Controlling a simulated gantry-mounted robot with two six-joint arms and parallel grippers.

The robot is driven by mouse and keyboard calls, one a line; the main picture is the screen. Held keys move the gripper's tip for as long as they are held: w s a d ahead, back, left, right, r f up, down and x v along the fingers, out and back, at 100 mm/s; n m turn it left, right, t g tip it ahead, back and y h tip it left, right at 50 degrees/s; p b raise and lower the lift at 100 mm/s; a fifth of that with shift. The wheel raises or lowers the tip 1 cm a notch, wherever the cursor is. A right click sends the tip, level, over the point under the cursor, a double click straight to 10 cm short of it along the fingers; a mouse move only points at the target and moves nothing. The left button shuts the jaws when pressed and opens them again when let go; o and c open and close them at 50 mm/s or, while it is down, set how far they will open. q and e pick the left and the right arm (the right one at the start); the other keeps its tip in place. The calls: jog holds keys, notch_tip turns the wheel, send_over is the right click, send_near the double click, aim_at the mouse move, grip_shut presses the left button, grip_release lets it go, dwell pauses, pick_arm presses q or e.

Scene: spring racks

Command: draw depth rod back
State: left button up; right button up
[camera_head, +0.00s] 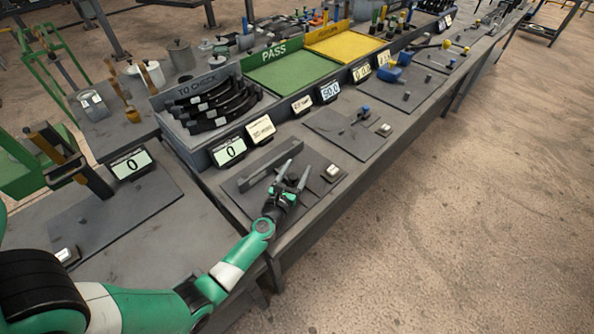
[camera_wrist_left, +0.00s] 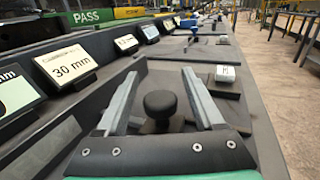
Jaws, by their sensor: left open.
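My left gripper (camera_head: 297,168) is open above the near end of a dark station plate, its arm reaching in from the lower left. In the left wrist view its two grey fingers (camera_wrist_left: 159,78) stand apart on either side of a round black knob (camera_wrist_left: 160,103) on a short stem. The knob looks like the end of the depth rod, but I cannot tell for sure. A gap shows between the knob and each finger. In the head view the gripper hides the knob. A long dark grey block (camera_head: 258,168) lies left of the fingers. My right gripper is not in view.
A small white button box (camera_head: 332,171) stands just right of the fingers; it also shows in the left wrist view (camera_wrist_left: 225,74). Small display signs (camera_head: 260,130) line the bench behind. A rack of black curved parts (camera_head: 220,108) stands at the back left, beside the green PASS tray (camera_head: 292,76).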

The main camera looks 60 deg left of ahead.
pick_arm(q)
grip_shut()
dwell(0.4)
dwell(1.1)
